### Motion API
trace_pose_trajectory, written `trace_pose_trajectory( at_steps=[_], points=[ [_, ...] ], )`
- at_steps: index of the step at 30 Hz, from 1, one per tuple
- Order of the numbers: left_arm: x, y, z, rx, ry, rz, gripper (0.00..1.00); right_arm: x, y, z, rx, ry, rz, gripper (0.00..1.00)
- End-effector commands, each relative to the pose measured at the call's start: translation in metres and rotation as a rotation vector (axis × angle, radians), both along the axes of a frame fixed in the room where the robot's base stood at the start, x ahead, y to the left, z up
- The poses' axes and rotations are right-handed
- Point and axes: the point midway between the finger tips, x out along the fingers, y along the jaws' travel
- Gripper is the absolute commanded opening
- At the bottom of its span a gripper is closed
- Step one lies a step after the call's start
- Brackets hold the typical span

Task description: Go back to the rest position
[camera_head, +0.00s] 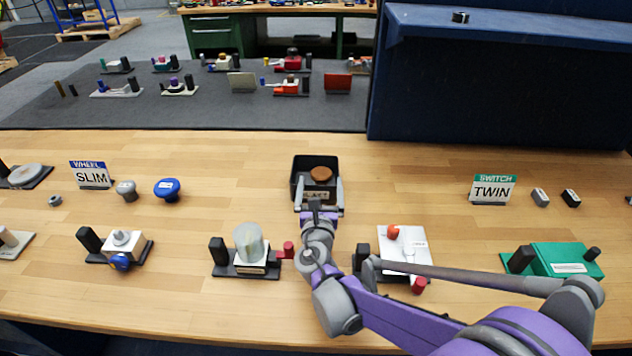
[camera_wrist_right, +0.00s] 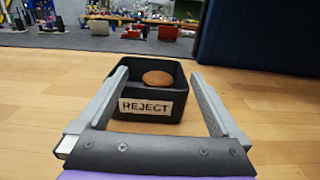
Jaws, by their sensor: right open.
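My right gripper (camera_head: 319,193) is open at the black reject bin (camera_head: 302,166) in the middle of the table. In the right wrist view my right gripper (camera_wrist_right: 162,100) has its two fingers spread, one on each side of the bin's front. The bin (camera_wrist_right: 173,69) there carries a white REJECT label. A round brown piece (camera_head: 321,174) lies inside the bin; it also shows in the right wrist view (camera_wrist_right: 158,78). Nothing is seen between the fingers apart from the bin front; whether they touch it I cannot tell. My left gripper is not in view.
Valve units stand along the front: a clear-domed one (camera_head: 249,245), a white one (camera_head: 404,246) partly behind my right arm, and a green one (camera_head: 567,260). A SLIM sign (camera_head: 91,175) and blue knob (camera_head: 168,189) stand left, a TWIN sign (camera_head: 492,189) right. A dark blue cabinet (camera_head: 480,90) rises behind.

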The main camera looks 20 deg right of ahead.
Motion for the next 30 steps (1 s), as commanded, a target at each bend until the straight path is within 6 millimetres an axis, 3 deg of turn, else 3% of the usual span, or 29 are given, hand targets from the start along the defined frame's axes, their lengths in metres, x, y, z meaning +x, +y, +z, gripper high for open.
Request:
trace_pose_trajectory(
  at_steps=[5,19,23,30],
  points=[
    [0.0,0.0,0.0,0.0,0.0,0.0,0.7,-0.011,0.005,0.0,0.0,0.0,-0.001,1.0],
    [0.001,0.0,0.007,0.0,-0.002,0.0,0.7,-0.01,0.005,0.008,0.0,-0.002,-0.001,1.0],
    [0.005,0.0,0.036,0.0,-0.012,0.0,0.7,-0.007,0.005,0.04,0.0,-0.012,-0.001,1.0],
    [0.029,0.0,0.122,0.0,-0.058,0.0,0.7,0.01,0.005,0.138,0.0,-0.059,-0.001,1.0]
  ],
)
